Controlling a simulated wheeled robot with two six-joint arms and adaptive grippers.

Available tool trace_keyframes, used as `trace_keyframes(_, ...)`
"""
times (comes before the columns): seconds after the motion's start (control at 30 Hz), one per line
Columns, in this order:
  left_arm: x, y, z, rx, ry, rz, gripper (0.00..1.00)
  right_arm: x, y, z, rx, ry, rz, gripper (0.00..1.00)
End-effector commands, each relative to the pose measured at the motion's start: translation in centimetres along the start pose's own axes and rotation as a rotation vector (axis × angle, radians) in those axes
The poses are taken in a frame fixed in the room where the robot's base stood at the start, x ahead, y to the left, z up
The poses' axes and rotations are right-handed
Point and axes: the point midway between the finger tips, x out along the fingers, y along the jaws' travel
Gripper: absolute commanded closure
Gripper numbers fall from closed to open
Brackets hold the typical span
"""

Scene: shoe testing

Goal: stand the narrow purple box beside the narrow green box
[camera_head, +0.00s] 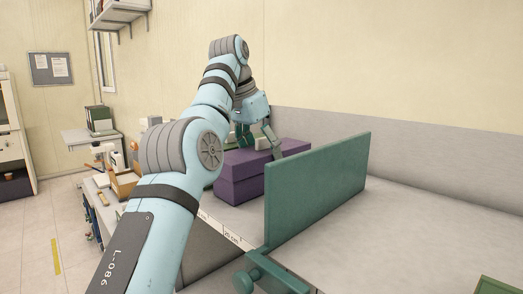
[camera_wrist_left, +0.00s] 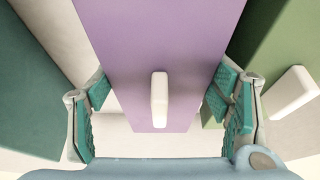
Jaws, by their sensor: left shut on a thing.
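The purple box (camera_head: 240,182) stands on the bench in the head view, under my left gripper (camera_head: 259,145). In the left wrist view, the purple box (camera_wrist_left: 165,45) fills the middle, with a small white tab (camera_wrist_left: 160,98) on its face. My left gripper's fingers lie on either side of the box, shut on it. The green box (camera_wrist_left: 280,45) shows at the right in the wrist view, beside the purple box, with its own white tab (camera_wrist_left: 291,94). In the head view, I cannot make out the green box clearly behind the gripper. My right gripper is not in view.
An upright teal panel (camera_head: 318,187) stands just right of the purple box in the head view. A teal clamp-like fixture (camera_head: 268,272) and a marked ruler (camera_head: 228,232) lie in front. The bench right of the panel (camera_head: 410,230) is mostly clear. A wall runs behind.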

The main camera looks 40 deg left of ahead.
Motion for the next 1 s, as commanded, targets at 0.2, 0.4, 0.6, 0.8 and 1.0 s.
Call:
trace_keyframes(0.2,0.3,0.0,0.1,0.0,0.001,0.0,0.19,0.3,0.0,0.1,0.0,0.0,0.0,1.0)
trace_keyframes(0.4,0.2,0.0,0.1,0.0,0.001,0.0,0.05,0.3,0.0,0.1,0.0,-0.001,0.0,1.0)
trace_keyframes(0.6,0.3,0.0,0.1,0.0,-0.001,0.0,0.05,0.3,0.0,0.1,0.0,-0.001,0.0,1.0)
trace_keyframes(0.8,-0.7,0.0,-0.3,0.0,-0.001,0.0,0.05,-0.7,0.1,0.0,0.0,-0.001,0.0,1.0)
trace_keyframes(1.0,-3.5,0.0,-1.4,0.0,0.0,0.0,0.05,-3.8,0.3,-0.3,0.0,-0.001,0.0,1.0)
